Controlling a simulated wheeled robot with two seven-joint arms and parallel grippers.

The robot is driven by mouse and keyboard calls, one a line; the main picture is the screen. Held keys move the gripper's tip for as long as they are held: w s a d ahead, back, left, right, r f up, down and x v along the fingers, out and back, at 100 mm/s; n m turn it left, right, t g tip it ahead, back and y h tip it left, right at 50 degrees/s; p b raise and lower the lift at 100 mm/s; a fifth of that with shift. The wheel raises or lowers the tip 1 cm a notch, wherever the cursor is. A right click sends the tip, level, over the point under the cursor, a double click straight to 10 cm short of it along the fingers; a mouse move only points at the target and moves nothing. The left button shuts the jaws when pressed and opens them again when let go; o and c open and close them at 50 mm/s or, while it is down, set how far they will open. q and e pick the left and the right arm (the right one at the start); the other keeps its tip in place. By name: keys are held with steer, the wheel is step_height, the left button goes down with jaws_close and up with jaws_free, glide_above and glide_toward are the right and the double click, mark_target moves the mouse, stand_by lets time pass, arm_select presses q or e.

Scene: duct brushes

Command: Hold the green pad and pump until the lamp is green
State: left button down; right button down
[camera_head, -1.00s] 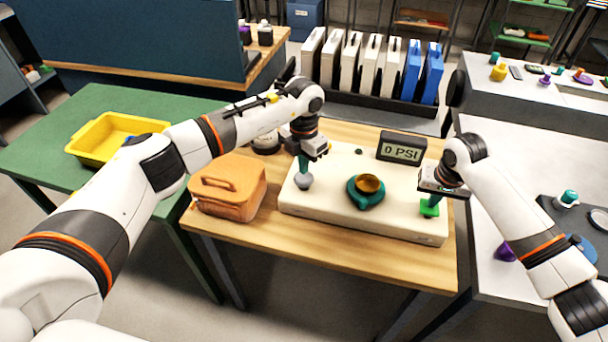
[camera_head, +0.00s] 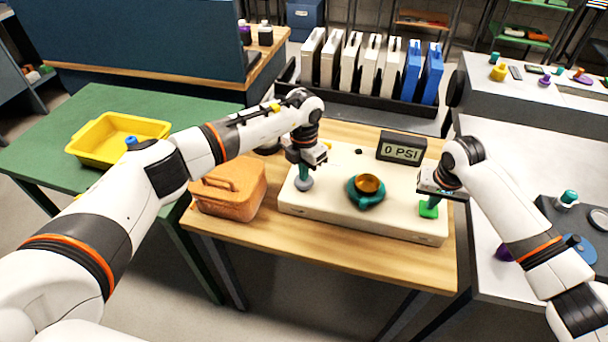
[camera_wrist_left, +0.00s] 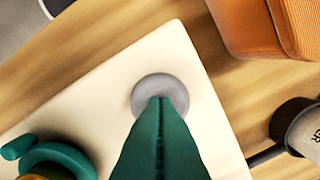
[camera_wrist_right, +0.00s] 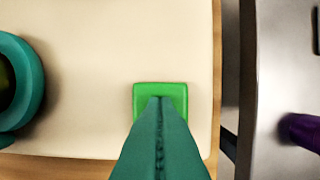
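The green pad (camera_head: 429,211) is at the right end of a cream pump box (camera_head: 330,211). My right gripper (camera_head: 431,203) is shut and empty, its teal tips down on the pad; the right wrist view shows the tips over the pad (camera_wrist_right: 160,90). The round grey pump knob (camera_head: 304,184) is at the box's left end. My left gripper (camera_head: 304,177) is shut and empty, its tips on the knob top; the left wrist view shows the knob (camera_wrist_left: 150,93) under them. An amber dome (camera_head: 369,183) sits in a teal ring (camera_head: 366,200), not green. The display (camera_head: 401,149) reads 0 PSI.
An orange bag (camera_head: 229,188) stands left of the box on the wooden table (camera_head: 300,248). A yellow tray (camera_head: 97,150) is on the green table at left. A rack of white and blue cases (camera_head: 371,72) stands behind. A grey worktop lies at right.

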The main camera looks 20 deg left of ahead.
arm_select(q)
steer(key=shift+f, duration=0.2)
steer(key=shift+r, duration=1.1)
stand_by(0.4)
steer(key=shift+f, duration=0.15)
steer(key=shift+f, duration=1.05)
steer(key=shift+r, duration=1.2)
steer(key=shift+f, duration=0.1)
